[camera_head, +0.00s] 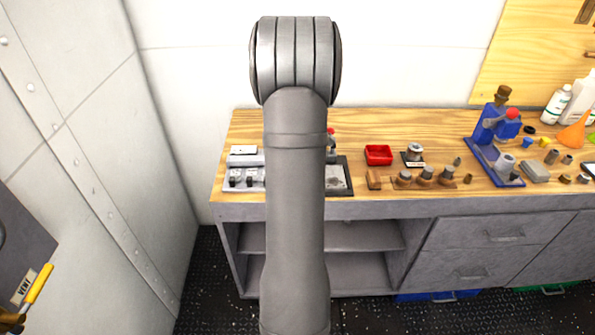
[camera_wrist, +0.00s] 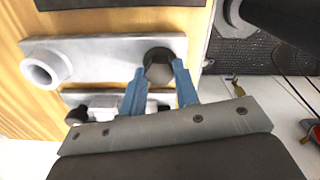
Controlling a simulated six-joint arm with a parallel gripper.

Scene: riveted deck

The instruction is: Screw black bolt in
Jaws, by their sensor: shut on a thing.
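The black bolt (camera_wrist: 159,66) shows in the wrist view, its dark head at the right end of a light grey plate (camera_wrist: 105,62). My gripper (camera_wrist: 160,78) has two blue fingers, shut on the bolt's head from either side. The bolt's shank is hidden, so I cannot tell how deep it sits. At the plate's left end stands a light grey hollow round boss (camera_wrist: 45,66). In the head view, my arm covers the gripper and the bolt; part of the grey fixtures (camera_head: 243,177) shows left of the arm.
A second grey fixture (camera_wrist: 105,102) with dark knobs lies close beside the plate, partly behind my fingers. On the wooden bench (camera_head: 345,147) stand a red tray (camera_head: 378,154), a wooden block with several round pieces (camera_head: 425,178) and a blue vise-like stand (camera_head: 488,135). The bench edge is near the bolt.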

